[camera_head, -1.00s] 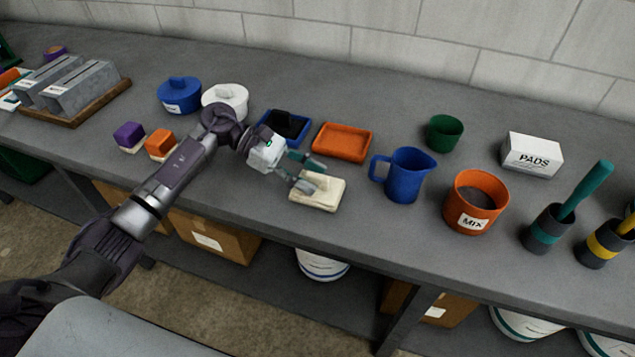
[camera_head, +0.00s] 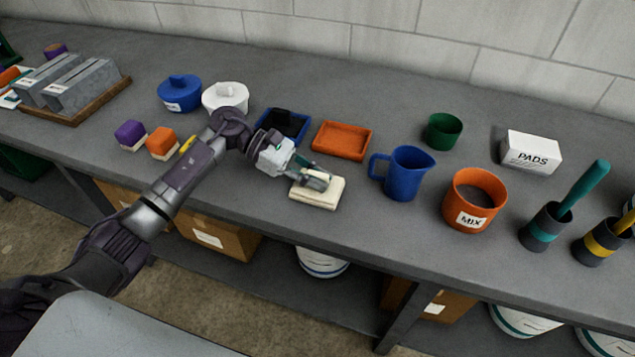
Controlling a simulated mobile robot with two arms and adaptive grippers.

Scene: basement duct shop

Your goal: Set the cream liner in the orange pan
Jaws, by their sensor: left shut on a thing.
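The cream liner (camera_head: 318,197) is a pale block with a raised grip on top, at the front of the bench in the head view. My left gripper (camera_head: 317,181) is shut on its top part, and the fingers hide some of it. I cannot tell whether the liner touches the bench or is slightly raised. The orange pan (camera_head: 342,141) is a shallow, empty rectangular tray just behind the liner. My right gripper is not in view.
A blue pan (camera_head: 291,121) with a black piece in it stands left of the orange pan. A blue jug (camera_head: 404,175) stands to the right. Bare bench lies between liner and jug.

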